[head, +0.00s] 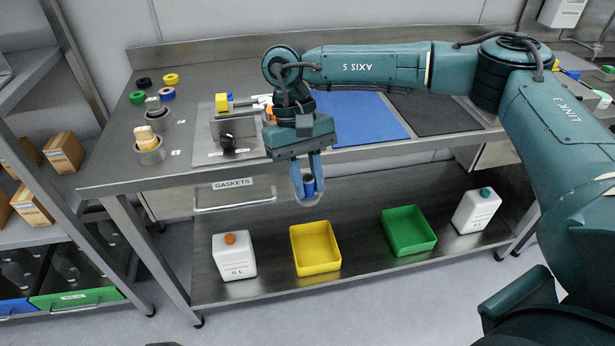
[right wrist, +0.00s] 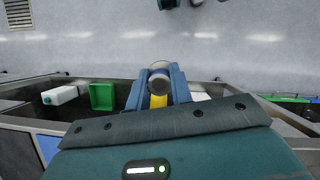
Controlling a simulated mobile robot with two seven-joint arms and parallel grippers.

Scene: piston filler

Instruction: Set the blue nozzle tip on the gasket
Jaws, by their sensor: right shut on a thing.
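My right gripper (head: 308,186) points down in front of the bench's front edge, above the lower shelf. It is shut on a small upright piece with a dark blue band, the blue nozzle tip (head: 309,188). A pale rounded part shows below the band. In the right wrist view the gripper (right wrist: 159,84) has the round end of the piece (right wrist: 159,76) between its fingers. I cannot tell which is the gasket. My left gripper is out of view.
A drawer labelled GASKETS (head: 234,184) is under the bench. A steel block with yellow and blue parts on top (head: 234,128) stands on a plate. Steel cups (head: 150,155) stand left. A blue mat (head: 362,120) lies clear. Yellow (head: 316,262) and green bins (head: 409,242) sit below.

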